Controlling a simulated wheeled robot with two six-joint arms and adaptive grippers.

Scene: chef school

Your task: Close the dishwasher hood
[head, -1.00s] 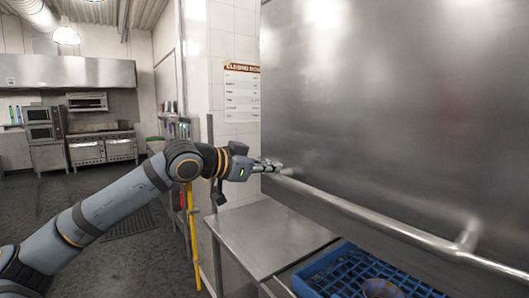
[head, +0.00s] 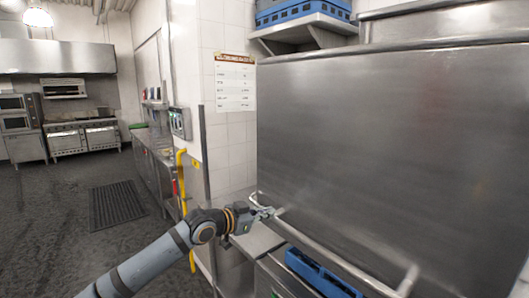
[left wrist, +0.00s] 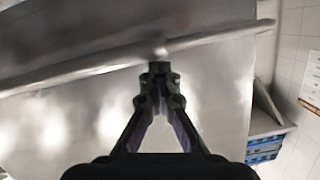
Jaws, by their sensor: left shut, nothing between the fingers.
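The dishwasher hood (head: 390,140) is a large stainless steel box that fills the right of the head view. A long bar handle (head: 330,257) runs along its lower front edge; the bar (left wrist: 90,68) also crosses the left wrist view. My left gripper (head: 268,212) is at the left end of the bar, by its bracket. In the left wrist view its fingers (left wrist: 160,75) are together, with the tips at the bar's lower edge. I cannot tell whether they touch it. A blue dish rack (head: 318,272) shows below the hood, partly hidden by the bar. My right gripper is not seen.
A steel counter (head: 255,240) lies left of the hood. A yellow pipe (head: 182,185) stands at the wall end. A shelf with blue racks (head: 300,10) is above the hood. The floor (head: 60,215) at the left is open, with a dark mat (head: 117,204).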

